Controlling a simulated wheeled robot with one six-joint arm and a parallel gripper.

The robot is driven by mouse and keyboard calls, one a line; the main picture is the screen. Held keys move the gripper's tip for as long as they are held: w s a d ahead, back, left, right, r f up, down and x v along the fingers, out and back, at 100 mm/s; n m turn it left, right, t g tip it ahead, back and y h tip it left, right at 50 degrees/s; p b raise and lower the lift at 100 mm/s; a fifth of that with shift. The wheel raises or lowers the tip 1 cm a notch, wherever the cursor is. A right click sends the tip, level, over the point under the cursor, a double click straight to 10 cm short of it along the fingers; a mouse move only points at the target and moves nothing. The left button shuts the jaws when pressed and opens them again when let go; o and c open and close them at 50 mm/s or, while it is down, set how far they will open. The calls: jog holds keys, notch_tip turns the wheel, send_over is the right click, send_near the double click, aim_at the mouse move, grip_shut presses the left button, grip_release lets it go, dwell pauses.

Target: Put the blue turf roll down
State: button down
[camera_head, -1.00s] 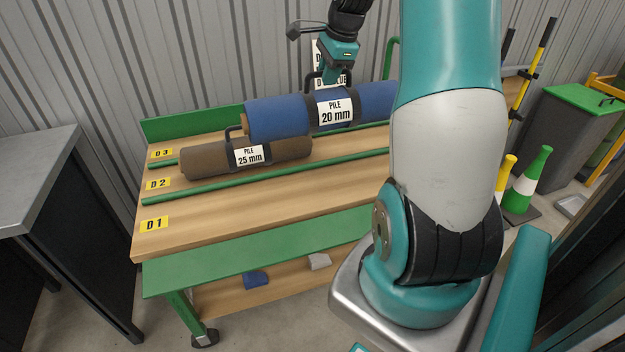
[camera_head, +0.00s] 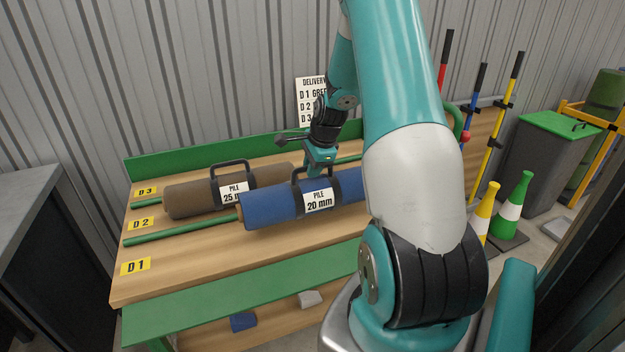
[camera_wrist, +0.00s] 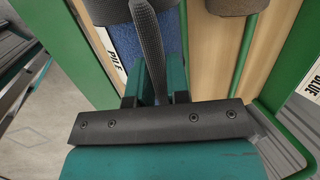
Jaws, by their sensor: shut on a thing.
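The blue turf roll (camera_head: 268,208), labelled "PILE 20 mm", lies level over the front part of the bench, in front of the brown roll. My gripper (camera_head: 318,172) is above its middle, shut on its dark carry handle. In the wrist view, the handle (camera_wrist: 150,45) runs up from between the jaws, with blue turf (camera_wrist: 125,42) beside it. My arm hides the roll's right end. I cannot tell whether its underside touches the bench top. The wooden bench (camera_head: 165,282) has lanes marked D1 (camera_head: 135,266), D2 (camera_head: 142,224) and D3 (camera_head: 146,191).
The brown roll (camera_head: 188,196), labelled "PILE 25 mm", lies just behind the blue one, its handle upright. A green rail (camera_head: 180,231) separates D1 from D2. The left front of D1 is clear. A delivery sign (camera_head: 308,88) stands behind; cones (camera_head: 514,205) are right.

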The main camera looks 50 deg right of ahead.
aim_at(312, 181)
jog(key=shift+f, duration=1.8)
jog(key=c, duration=1.5)
grip_release()
jog(key=shift+f, duration=0.2)
jog(key=o, duration=0.4)
